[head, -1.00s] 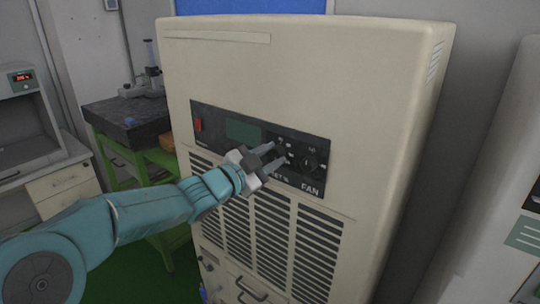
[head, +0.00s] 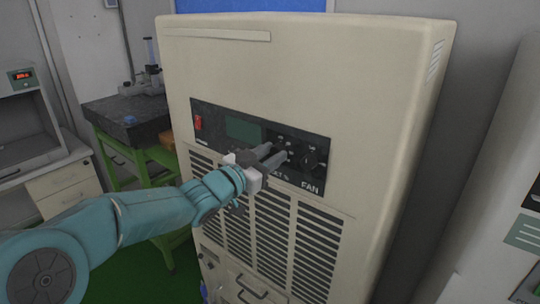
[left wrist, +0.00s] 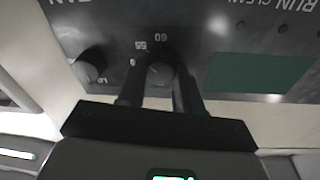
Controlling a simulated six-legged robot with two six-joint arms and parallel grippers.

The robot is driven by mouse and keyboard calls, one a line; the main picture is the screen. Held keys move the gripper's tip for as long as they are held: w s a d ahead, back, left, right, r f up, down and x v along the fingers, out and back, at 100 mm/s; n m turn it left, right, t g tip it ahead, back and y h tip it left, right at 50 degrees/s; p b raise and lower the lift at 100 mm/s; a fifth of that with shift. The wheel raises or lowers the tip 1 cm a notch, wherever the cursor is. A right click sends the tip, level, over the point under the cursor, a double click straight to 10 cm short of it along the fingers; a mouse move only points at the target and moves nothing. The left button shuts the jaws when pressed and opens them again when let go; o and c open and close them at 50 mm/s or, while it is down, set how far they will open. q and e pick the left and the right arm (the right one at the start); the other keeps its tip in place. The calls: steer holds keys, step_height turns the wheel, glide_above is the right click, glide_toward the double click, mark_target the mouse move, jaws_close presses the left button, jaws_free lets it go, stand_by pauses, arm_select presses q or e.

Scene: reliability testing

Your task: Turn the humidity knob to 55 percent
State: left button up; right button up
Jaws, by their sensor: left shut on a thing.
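My left gripper (head: 278,152) reaches from the left to the dark control panel (head: 206,137) of the beige cabinet. Its fingers are shut on the humidity knob, which they mostly hide in the head view. In the left wrist view the gripper (left wrist: 160,78) has one finger on each side of the dark knob (left wrist: 160,72). Scale marks around the knob include 55 and 60. The knob's pointer is not clear to me. My right gripper is in neither view.
The fan knob (head: 313,158) is close to the right of my fingers and also shows in the left wrist view (left wrist: 91,66). A red switch (head: 198,123) and a green display (head: 243,130) are to the left. Vent slots (head: 275,222) lie below.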

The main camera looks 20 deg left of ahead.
arm_select(q)
steer(key=shift+r, duration=0.1)
steer(key=o, duration=1)
steer(key=shift+o, duration=0.2)
steer(key=shift+s+a, duration=0.2)
steer(key=shift+s, duration=0.2)
steer(key=b+v, duration=0.4)
steer(key=v, duration=1.1)
steer(key=shift+s, duration=0.15)
